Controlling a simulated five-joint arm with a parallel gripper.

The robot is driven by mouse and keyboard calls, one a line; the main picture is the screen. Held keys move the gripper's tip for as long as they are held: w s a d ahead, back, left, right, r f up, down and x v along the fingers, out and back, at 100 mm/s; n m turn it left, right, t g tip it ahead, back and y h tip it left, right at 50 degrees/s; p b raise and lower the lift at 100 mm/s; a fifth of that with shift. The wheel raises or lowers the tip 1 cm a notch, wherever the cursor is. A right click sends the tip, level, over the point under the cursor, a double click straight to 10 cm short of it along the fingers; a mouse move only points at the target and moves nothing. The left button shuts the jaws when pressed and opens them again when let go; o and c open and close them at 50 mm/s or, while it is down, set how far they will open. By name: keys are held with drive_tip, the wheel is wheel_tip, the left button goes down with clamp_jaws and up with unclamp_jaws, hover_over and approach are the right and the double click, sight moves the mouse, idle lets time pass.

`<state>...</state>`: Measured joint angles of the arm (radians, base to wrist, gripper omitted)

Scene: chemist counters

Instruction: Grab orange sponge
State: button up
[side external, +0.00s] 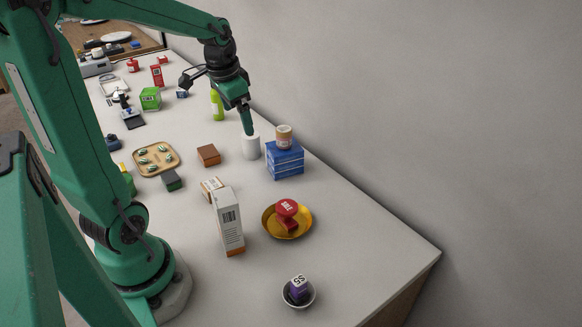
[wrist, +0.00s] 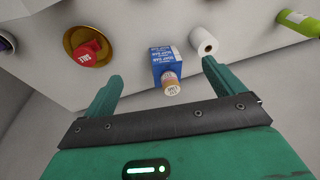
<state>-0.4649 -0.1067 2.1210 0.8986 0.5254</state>
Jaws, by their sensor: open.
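A small brownish-orange block (side external: 208,155), which looks like the orange sponge, lies flat on the white counter in the side view. It does not show in the wrist view. My gripper (side external: 248,130) points down to the right of and above the block, apart from it, in front of or over a white roll. In the wrist view my gripper (wrist: 161,72) has its two green fingers wide apart with nothing held between them. A blue box with a small jar on top shows beyond the fingers there.
The white roll (side external: 251,148) and the blue boxes (side external: 285,163) with a jar (side external: 284,136) stand right of the block. A tray (side external: 155,172) lies left; a tall white carton (side external: 228,222) and gold bowl (side external: 270,226) stand nearer. A wall bounds the right.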

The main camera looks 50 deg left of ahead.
drive_tip(key=a+f+g, duration=0.1)
drive_tip(key=a+f, duration=0.4)
drive_tip(key=a, duration=0.4)
drive_tip(key=g+h, duration=0.1)
hover_over(207, 152)
wheel_tip(207, 152, down, 7)
drive_tip(key=shift+f, duration=4.1)
drive_tip(key=c, duration=1)
